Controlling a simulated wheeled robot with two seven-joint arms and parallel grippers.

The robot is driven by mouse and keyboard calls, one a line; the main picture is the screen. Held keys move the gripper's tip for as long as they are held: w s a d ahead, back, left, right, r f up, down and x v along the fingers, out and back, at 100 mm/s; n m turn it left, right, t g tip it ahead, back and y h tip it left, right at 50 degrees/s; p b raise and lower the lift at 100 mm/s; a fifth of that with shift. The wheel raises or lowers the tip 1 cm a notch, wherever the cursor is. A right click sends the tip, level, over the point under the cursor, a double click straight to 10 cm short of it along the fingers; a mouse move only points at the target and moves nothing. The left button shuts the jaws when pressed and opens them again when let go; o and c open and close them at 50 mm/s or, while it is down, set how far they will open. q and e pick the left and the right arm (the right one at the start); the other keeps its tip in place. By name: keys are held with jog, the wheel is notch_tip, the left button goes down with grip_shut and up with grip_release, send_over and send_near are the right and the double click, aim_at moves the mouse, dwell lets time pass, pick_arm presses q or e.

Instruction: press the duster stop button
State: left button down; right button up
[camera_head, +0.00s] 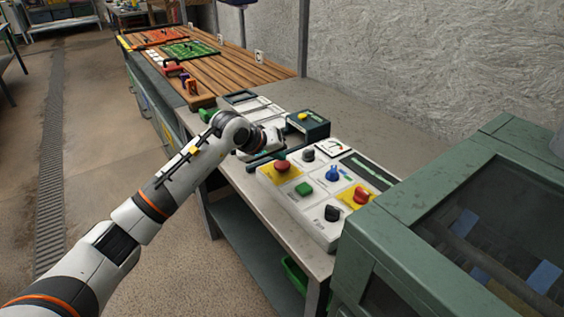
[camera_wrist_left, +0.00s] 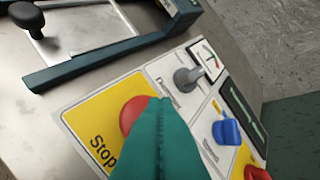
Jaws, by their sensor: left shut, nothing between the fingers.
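The stop button is a round red mushroom button (camera_head: 282,166) on a yellow plate at the near left of a white control panel (camera_head: 296,208). In the left wrist view the red button (camera_wrist_left: 132,114) sits on its yellow plate, which is labelled "Stop". My left gripper (camera_head: 270,148) is just beyond the button in the head view. In the wrist view its shut teal fingers (camera_wrist_left: 162,108) overlap the button's right side and hide part of it. I cannot tell whether they touch it. My right gripper is not in view.
The panel also carries a blue knob (camera_head: 332,173), a green button (camera_head: 304,188), a black knob (camera_head: 308,154) and a second red control (camera_head: 361,195). A dark-framed device (camera_wrist_left: 95,50) lies beside the panel. A green machine housing (camera_head: 400,200) stands close at the right.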

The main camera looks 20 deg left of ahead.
aim_at(278, 165)
pick_arm(q)
jog(key=shift+r, duration=0.3)
jog(key=shift+r+p, duration=1.2)
jog(key=shift+r, duration=1.3)
jog(key=shift+f, duration=0.1)
